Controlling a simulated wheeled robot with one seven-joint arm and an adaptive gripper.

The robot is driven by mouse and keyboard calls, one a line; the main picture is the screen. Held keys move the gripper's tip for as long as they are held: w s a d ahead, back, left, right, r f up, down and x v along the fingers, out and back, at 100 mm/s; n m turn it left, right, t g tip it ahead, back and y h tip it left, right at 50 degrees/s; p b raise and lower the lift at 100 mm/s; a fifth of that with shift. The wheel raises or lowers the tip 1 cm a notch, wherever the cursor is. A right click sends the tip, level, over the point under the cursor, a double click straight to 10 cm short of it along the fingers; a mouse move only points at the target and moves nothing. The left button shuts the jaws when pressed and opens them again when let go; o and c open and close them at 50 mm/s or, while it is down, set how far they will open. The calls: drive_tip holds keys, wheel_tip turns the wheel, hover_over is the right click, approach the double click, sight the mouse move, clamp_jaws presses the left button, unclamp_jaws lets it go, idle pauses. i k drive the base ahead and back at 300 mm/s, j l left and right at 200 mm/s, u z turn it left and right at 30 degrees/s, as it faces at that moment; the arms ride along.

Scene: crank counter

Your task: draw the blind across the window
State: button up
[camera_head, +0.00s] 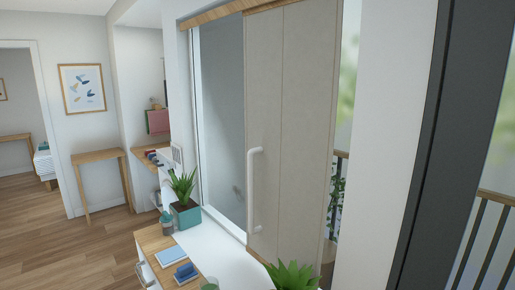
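The blind (291,120) is a tall beige panel with a vertical seam, hanging from a wooden rail (232,10) at the top. It covers the middle part of the window. A white upright bar handle (251,195) is on its left edge. The window glass (222,110) is bare to the left of the blind, and a strip with greenery and a railing shows to its right. The lower end of the blind is partly hidden behind a plant. My gripper is not in view.
A white counter (222,252) runs below the window. A dark upright post (450,140) stands at right. Wooden floor (85,245) is clear at left.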

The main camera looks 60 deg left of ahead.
sight(292, 48)
drive_tip(key=u, duration=2.2)
